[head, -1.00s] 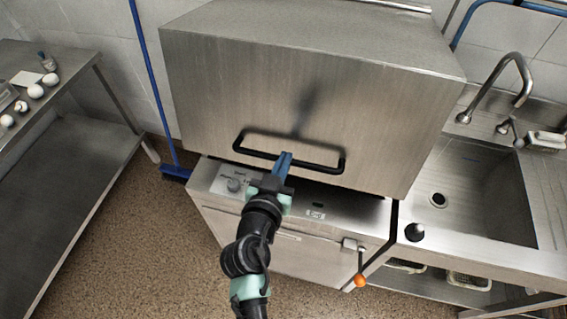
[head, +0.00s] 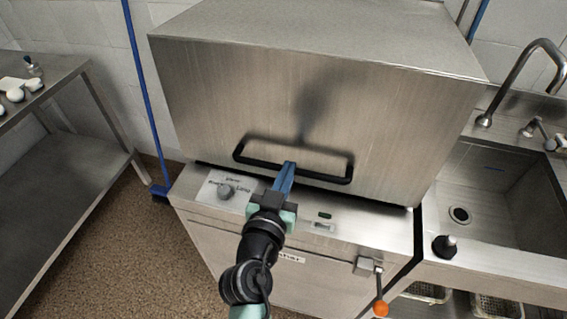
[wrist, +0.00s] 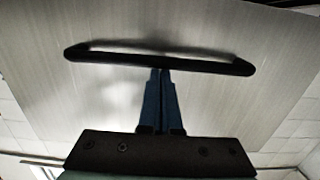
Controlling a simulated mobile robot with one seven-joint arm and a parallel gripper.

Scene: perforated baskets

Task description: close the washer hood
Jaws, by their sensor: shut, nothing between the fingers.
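The washer hood (head: 310,110) is a large brushed-steel box. Its lower edge sits at or very close to the washer base (head: 300,240), with only a thin dark line between them. A black bar handle (head: 335,179) runs across the hood's lower front. My gripper (head: 289,166) is shut and empty, with its blue fingertips at the middle of the handle. In the wrist view the handle (wrist: 205,64) crosses just beyond the fingertips (wrist: 160,72); I cannot tell whether they touch it. The fingers do not wrap around the bar.
A sink (head: 500,200) with a faucet (head: 540,60) stands on the right. A lever with an orange knob (head: 380,309) hangs on the washer's front right. A steel table (head: 60,170) is on the left, and a blue broom (head: 146,100) leans at the wall.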

